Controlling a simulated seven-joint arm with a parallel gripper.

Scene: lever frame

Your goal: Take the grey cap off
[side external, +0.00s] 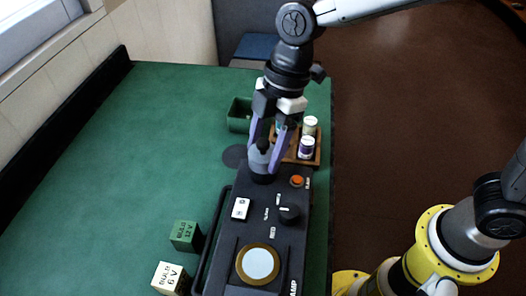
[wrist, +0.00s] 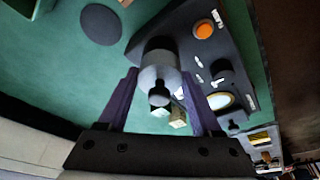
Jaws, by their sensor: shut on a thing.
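The grey cap (side external: 259,161) is a short rounded piece with a black knob on top, at the far end of the black console (side external: 262,213). My gripper (side external: 267,160) is above it with its purple fingers on either side, shut on the cap. In the wrist view the cap (wrist: 158,72) sits between the two fingertips (wrist: 160,76). The cap looks seated on the console; I cannot tell whether there is a gap under it. What is beneath the cap is hidden.
The console carries an orange button (side external: 297,181), a black knob (side external: 290,214) and a round lamp (side external: 258,264). A wooden tray (side external: 316,160) with small jars and a green bin (side external: 238,117) stand behind. Two bulb boxes (side external: 185,235) (side external: 169,278) are left.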

